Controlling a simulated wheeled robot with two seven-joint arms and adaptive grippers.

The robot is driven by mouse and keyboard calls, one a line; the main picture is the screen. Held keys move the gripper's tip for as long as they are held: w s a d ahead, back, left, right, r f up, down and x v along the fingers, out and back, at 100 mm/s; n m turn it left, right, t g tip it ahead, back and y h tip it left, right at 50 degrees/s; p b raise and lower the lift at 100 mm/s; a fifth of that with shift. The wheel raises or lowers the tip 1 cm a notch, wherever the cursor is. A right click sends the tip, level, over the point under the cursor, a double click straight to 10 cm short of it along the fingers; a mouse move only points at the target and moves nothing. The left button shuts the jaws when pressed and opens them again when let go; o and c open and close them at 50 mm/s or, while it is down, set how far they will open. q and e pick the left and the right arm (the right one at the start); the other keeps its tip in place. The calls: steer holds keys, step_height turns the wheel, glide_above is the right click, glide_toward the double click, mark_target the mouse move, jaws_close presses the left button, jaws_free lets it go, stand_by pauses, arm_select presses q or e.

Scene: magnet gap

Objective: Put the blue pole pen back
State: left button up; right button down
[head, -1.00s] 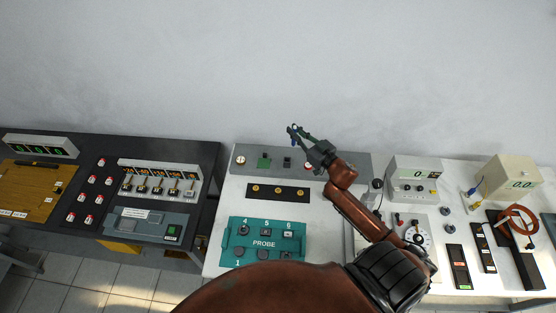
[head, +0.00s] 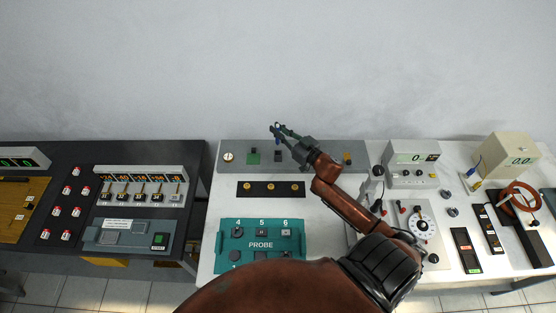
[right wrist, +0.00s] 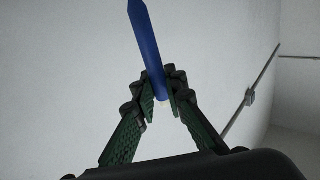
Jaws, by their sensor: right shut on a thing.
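The blue pole pen (right wrist: 146,45) is a slim blue stick with a pointed end in the right wrist view. My right gripper (right wrist: 162,100) is shut on it near its lower end, and the pen stands out beyond the fingers. In the head view my right gripper (head: 279,131) is raised over the back of the white table, in front of the grey panel and wall. The pen (head: 277,126) is only a small blue piece there, partly hidden by the fingers. My left gripper is not in view.
A long grey panel (head: 330,153) with knobs runs along the table's back. A black strip with brass sockets (head: 253,189) and a teal PROBE box (head: 259,233) lie in front. A grey meter (head: 410,165), a beige meter (head: 506,157) and a dial box (head: 398,211) stand to the right.

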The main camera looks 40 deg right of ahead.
mark_target(278, 139)
step_height(278, 139, down, 6)
steer(key=shift+r+b, duration=0.2)
steer(key=shift+b, duration=0.2)
steer(key=shift+f, duration=2)
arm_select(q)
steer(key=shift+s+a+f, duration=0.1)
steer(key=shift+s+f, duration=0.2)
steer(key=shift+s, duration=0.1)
arm_select(e)
steer(key=shift+s, duration=0.1)
steer(key=shift+f, duration=0.1)
steer(key=c, duration=2)
jaws_free()
steer(key=shift+o, duration=0.2)
steer(key=shift+f+b, duration=0.2)
steer(key=shift+b, duration=0.15)
steer(key=s, duration=0.7)
steer(key=shift+s+d, duration=0.1)
steer(key=shift+d, duration=0.25)
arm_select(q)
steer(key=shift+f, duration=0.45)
arm_select(e)
steer(key=shift+s+r, duration=0.1)
steer(key=shift+s, duration=0.15)
